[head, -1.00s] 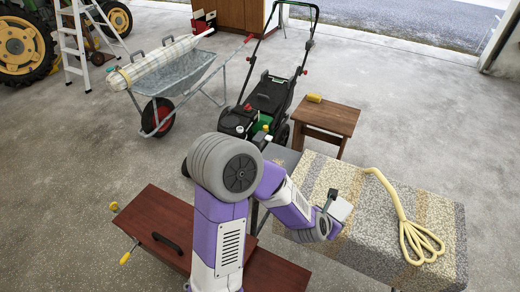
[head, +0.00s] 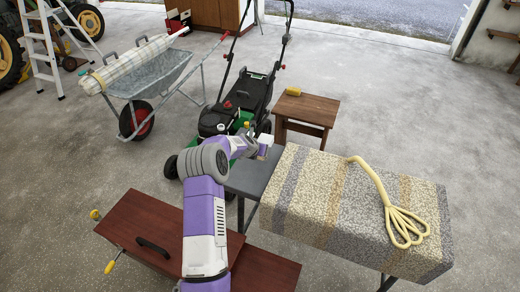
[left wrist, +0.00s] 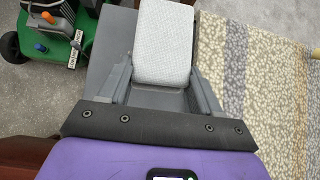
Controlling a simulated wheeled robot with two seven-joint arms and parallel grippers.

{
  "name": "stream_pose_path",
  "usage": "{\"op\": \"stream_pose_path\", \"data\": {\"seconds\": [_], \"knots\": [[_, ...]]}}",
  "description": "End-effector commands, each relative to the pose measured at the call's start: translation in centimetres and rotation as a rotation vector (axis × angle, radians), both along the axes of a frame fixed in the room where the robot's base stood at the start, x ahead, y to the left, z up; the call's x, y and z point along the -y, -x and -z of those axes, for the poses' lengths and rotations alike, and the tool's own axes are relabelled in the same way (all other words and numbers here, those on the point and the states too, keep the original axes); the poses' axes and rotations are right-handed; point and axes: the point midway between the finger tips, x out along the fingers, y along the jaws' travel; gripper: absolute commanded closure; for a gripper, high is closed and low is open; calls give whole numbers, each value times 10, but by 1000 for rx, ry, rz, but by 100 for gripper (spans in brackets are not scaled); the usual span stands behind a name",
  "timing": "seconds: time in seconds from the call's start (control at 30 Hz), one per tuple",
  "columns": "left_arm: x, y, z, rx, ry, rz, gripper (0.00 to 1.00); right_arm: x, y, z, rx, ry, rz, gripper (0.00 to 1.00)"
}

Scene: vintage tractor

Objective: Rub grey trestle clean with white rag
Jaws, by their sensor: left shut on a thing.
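The grey trestle (head: 252,176) is a flat grey top, bare at its left end, with a patterned cloth (head: 340,200) covering the rest. In the left wrist view the bare grey top (left wrist: 108,60) lies below the gripper. My left gripper (head: 262,149) is over the far part of the bare end. It is shut on the white rag (left wrist: 163,42), which looks like a pale folded pad between the fingers in the left wrist view. I cannot tell whether the rag touches the top. My right gripper is out of view.
A cream rope whisk shape (head: 385,200) lies on the cloth. A green and black mower (head: 245,105) stands close behind the trestle's left end. A small wooden table (head: 306,108) holds a yellow object (head: 295,92). A dark red-brown cabinet (head: 160,225) stands front left.

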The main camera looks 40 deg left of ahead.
Motion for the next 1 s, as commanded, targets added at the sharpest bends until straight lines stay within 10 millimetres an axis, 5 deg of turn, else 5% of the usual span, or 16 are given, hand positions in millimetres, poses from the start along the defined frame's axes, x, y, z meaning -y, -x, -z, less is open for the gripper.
{"op": "stream_pose_path", "data": {"seconds": [0.57,1.0], "knots": [[1,1,-3,-10,-23,-19,76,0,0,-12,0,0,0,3],[0,1,39,-8,-22,-21,76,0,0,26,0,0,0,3]]}}
